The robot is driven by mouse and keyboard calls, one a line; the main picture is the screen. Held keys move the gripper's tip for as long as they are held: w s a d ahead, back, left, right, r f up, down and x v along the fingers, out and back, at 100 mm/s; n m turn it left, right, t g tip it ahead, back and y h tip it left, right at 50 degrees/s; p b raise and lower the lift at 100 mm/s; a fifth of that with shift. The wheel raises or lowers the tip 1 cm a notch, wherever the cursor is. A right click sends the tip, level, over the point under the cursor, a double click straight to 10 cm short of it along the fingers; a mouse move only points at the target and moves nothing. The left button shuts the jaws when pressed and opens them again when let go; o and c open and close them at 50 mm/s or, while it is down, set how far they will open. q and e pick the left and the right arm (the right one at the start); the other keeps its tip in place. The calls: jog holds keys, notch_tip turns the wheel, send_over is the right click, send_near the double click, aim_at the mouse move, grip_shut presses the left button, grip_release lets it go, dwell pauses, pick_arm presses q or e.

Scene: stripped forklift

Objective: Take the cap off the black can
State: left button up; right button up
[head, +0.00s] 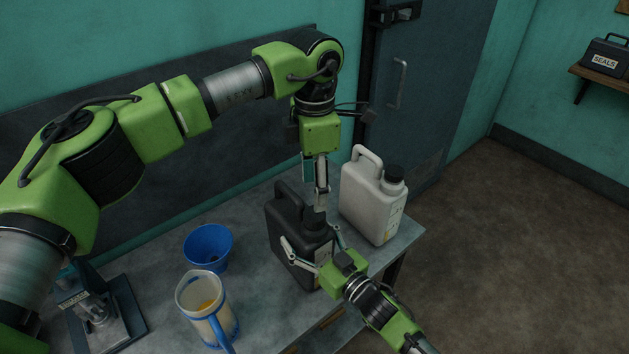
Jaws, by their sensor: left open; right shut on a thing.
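The black can (285,246) stands upright on the grey workbench, its handle at the upper left. Its dark cap (315,222) is on the neck and partly hidden by my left gripper. My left gripper (319,204) points straight down, open, right over the cap; I cannot tell whether its fingers touch it. My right gripper (313,242) reaches in from the lower right and is shut on the black can, one finger on each side of the body. The gripper hides part of the can's label.
A white can with a black cap (363,201) stands close to the right of the black can, near the bench (258,325) edge. A blue funnel (208,243) and a measuring jug (205,312) stand to the left. A dark metal stand (121,311) is at the lower left.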

aim_at(315, 214)
pick_arm(q)
jog(key=m, duration=0.4)
jog(key=shift+r, duration=0.3)
jog(key=shift+f, duration=4.05)
jog(key=c, duration=1.2)
jog(key=shift+r, duration=0.25)
jog(key=shift+r, duration=0.9)
